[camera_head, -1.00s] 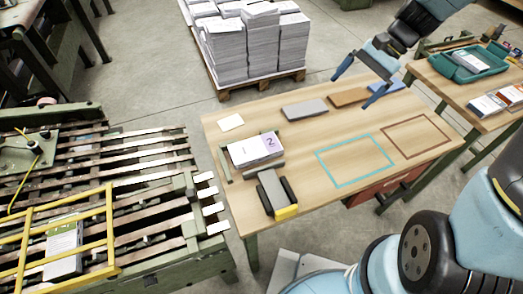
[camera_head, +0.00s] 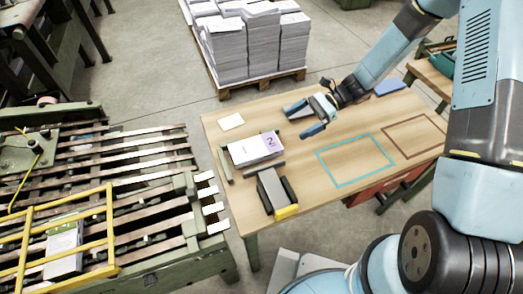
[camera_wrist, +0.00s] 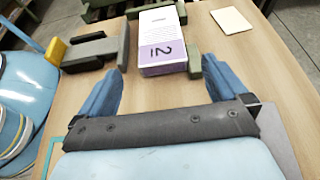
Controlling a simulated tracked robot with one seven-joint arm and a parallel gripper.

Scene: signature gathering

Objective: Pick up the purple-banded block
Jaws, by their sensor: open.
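The purple-banded block (camera_head: 256,150) is a white paper stack with a purple band marked 2. It lies on the wooden table (camera_head: 335,148), between green and grey guide pieces at the table's left part. My gripper (camera_head: 305,118) is open and empty above the table, to the upper right of the block. In the wrist view the block (camera_wrist: 162,42) lies ahead of my gripper (camera_wrist: 170,78), beyond the fingertips and slightly left of the right finger. The grey flat block under my gripper is mostly hidden.
A grey and black block with a yellow end (camera_head: 275,192) stands in front of the purple-banded block. A white card (camera_head: 231,122) lies behind it. Cyan (camera_head: 355,160) and brown (camera_head: 415,136) outlines mark clear tabletop on the right. A blue block (camera_head: 390,88) lies at the back.

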